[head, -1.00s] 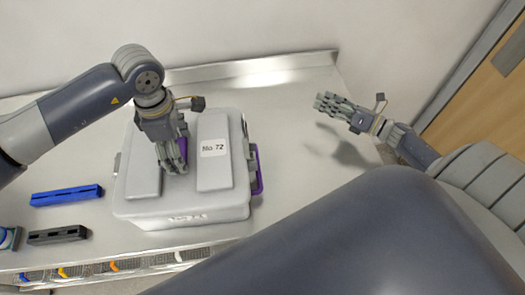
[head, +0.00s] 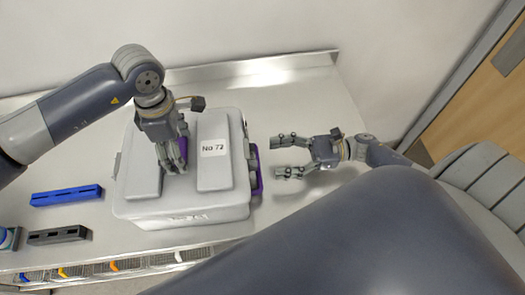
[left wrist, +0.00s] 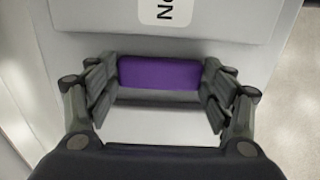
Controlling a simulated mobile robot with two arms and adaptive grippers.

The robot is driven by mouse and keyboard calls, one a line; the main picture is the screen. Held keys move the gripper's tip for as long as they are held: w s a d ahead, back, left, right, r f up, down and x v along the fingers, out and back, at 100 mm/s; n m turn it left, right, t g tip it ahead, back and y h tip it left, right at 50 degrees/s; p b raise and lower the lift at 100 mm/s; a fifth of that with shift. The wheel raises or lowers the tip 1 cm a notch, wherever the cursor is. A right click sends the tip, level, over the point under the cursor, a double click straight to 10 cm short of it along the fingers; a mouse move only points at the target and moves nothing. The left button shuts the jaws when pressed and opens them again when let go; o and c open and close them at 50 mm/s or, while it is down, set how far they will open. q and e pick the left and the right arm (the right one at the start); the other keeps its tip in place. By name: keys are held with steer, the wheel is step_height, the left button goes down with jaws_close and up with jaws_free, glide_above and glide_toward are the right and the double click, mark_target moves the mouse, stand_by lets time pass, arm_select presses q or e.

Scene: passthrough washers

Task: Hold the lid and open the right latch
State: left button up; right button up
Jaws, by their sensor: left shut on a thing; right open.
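A grey case with a lid (head: 215,180) labelled "No 72" stands on the metal counter. A purple handle sits in the middle of the lid; it shows between the fingers in the left wrist view (left wrist: 160,73). My left gripper (head: 174,160) is over the lid, its fingers shut on the purple handle. The right latch (head: 256,168), purple, is on the case's right side. My right gripper (head: 280,155) is open and empty, its fingers pointing left at the latch, with a small gap between them.
A blue block (head: 66,195) and a dark block (head: 58,235) lie left of the case. The counter (head: 295,95) is clear behind and right of the case. A wall runs along the back. Bins with coloured tags are below the front edge.

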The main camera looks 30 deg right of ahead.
mark_target(251, 155)
steer(key=x, duration=0.5)
arm_select(q)
steer(key=shift+f, duration=0.1)
arm_select(e)
steer(key=c, duration=1.5)
